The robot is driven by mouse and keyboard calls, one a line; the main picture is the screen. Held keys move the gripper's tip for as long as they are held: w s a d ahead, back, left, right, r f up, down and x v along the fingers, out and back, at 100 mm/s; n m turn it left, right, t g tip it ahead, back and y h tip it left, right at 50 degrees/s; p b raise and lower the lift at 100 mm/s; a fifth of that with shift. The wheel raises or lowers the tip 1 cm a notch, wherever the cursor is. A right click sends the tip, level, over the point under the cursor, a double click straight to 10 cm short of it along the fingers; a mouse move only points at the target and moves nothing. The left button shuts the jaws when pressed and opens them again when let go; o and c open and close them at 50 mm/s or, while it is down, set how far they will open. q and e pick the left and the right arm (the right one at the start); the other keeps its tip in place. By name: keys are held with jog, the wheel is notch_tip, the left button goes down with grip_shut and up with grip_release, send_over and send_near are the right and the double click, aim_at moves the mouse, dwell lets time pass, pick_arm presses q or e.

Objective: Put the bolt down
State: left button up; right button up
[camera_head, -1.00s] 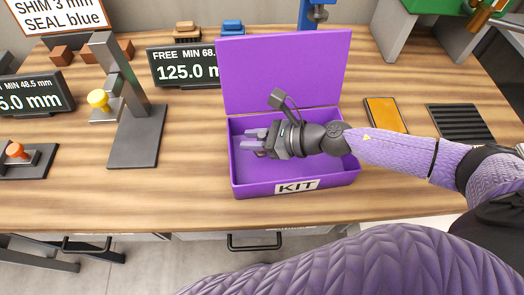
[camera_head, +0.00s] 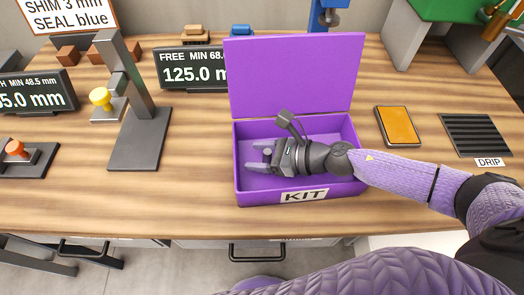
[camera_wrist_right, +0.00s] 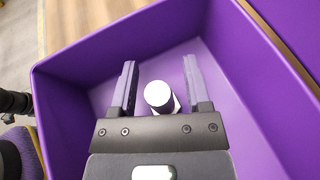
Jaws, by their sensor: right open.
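The bolt (camera_wrist_right: 158,97) shows in the right wrist view as a pale round-ended cylinder inside the purple kit box (camera_wrist_right: 75,62). It stands between the two fingers of my right gripper (camera_wrist_right: 158,85), with a gap on each side. In the head view the open right gripper (camera_head: 262,158) reaches into the left part of the kit box (camera_head: 262,198), with its fingers low inside the walls. The bolt is very small there. The wrist view does not clearly show whether its lower end touches the floor of the box. My left gripper is not in view.
The box's raised lid (camera_head: 295,78) stands behind it. A grey stand with a yellow knob (camera_head: 100,97) and a display (camera_head: 190,68) are to the left. An orange-topped tray (camera_head: 397,126) and a black ribbed drip tray (camera_head: 474,134) lie to the right.

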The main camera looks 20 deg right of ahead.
jog(key=shift+r, duration=0.2)
jog(key=v, duration=1)
jog(key=shift+s+d+r, duration=0.1)
jog(key=shift+s+d, duration=0.05)
jog(key=shift+v, duration=0.8)
jog(key=shift+r, duration=0.1)
